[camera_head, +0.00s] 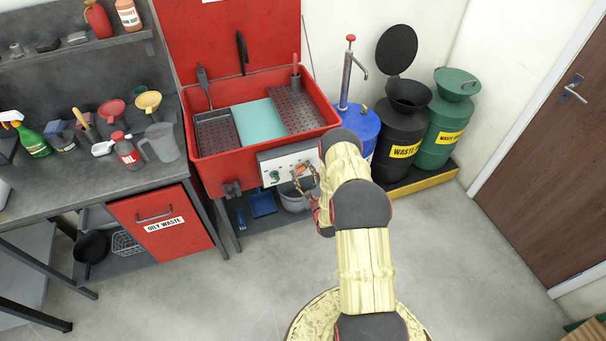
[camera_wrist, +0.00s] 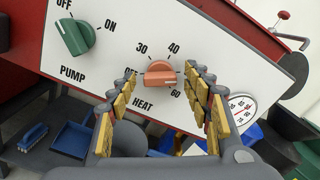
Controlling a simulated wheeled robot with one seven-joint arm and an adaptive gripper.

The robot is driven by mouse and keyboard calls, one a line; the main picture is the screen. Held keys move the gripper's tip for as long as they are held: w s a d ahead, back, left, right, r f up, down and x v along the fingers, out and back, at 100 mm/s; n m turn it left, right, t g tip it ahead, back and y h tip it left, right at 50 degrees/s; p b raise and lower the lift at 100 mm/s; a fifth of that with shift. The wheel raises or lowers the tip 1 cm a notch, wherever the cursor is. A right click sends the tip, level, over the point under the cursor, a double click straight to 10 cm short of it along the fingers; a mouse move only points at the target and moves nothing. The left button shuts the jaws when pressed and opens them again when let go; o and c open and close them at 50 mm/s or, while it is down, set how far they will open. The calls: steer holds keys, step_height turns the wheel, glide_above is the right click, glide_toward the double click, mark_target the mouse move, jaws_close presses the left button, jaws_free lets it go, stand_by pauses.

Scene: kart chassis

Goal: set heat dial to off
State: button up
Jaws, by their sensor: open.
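The heat dial (camera_wrist: 160,80) is an orange knob on a white control panel (camera_wrist: 95,75). Its raised grip lies roughly level, but I cannot tell which end is the pointer. The marks 30, 40 and 60 show around it; the OFF mark at its left is partly covered by my finger. My gripper (camera_wrist: 160,76) is open, with one finger on each side of the dial. Whether the fingers touch it is unclear. In the head view my gripper (camera_head: 307,182) is at the front panel of the red sink unit, and the heat dial is mostly hidden there.
The green pump dial (camera_wrist: 73,36) is left of the heat dial, turned near its OFF mark. A round gauge (camera_wrist: 242,107) is to the right. The red sink (camera_head: 201,142) is above the panel.

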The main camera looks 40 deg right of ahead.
steer(key=c, duration=0.3)
steer(key=c, duration=0.8)
steer(key=shift+c, duration=0.3)
